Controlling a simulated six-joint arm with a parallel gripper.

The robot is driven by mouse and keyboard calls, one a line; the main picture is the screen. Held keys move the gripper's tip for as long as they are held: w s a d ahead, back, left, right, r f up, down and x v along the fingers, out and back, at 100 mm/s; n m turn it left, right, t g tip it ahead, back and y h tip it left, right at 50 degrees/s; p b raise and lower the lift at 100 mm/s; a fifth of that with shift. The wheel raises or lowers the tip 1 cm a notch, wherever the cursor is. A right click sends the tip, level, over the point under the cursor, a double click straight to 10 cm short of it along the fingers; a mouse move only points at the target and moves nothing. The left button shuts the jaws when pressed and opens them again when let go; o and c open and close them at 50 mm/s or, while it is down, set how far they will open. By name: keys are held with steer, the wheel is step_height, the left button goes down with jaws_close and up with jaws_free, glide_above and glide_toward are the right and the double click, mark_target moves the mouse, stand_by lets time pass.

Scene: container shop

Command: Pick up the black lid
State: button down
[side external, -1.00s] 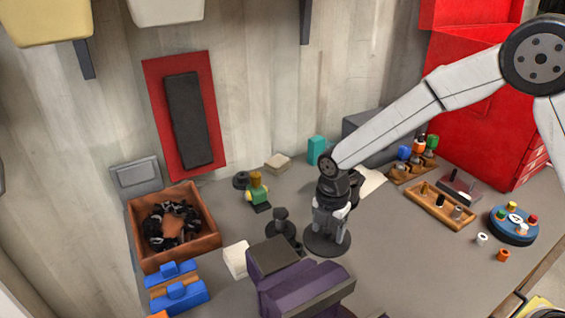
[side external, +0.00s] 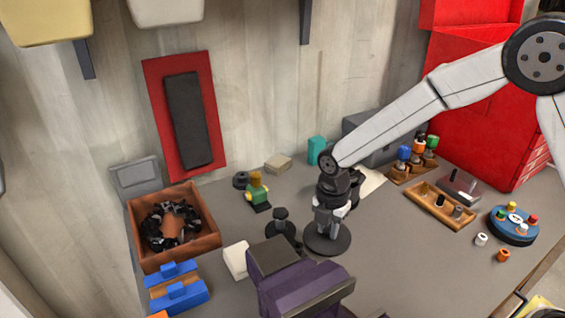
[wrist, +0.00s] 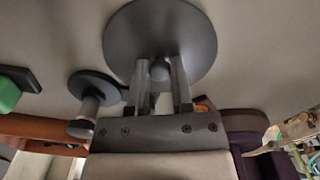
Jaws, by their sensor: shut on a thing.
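The black lid is a dark round disc (side external: 328,247) with a small knob, seen below my gripper (side external: 328,228) in the side view. In the wrist view the lid (wrist: 160,28) shows its broad face, and my gripper's two fingers (wrist: 176,78) close on its knob from both sides. The lid looks level. Whether its edge still touches the table is hard to tell. My gripper hides part of the lid's top in the side view.
A smaller dark disc with a post (side external: 281,229) stands close on the left. A purple and dark box (side external: 300,285) is in front. A green and yellow figure (side external: 257,190) and a wooden crate with dark pieces (side external: 205,243) lie farther left. A wooden tray (side external: 428,212) is right.

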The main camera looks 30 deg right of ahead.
steer(key=shift+r, duration=0.7)
steer(key=s+d+r, duration=0.3)
steer(key=s+r, duration=0.8)
steer(key=s, duration=0.2)
steer(key=shift+s, duration=0.35)
steer(key=shift+w+r, duration=0.1)
steer(key=w+d, duration=0.4)
steer(key=w, duration=0.7)
steer(key=w+d+n, duration=0.1)
steer(key=w+d, duration=0.3)
steer(key=w, duration=0.8)
steer(key=shift+w+r, duration=0.2)
steer(key=shift+r, duration=0.25)
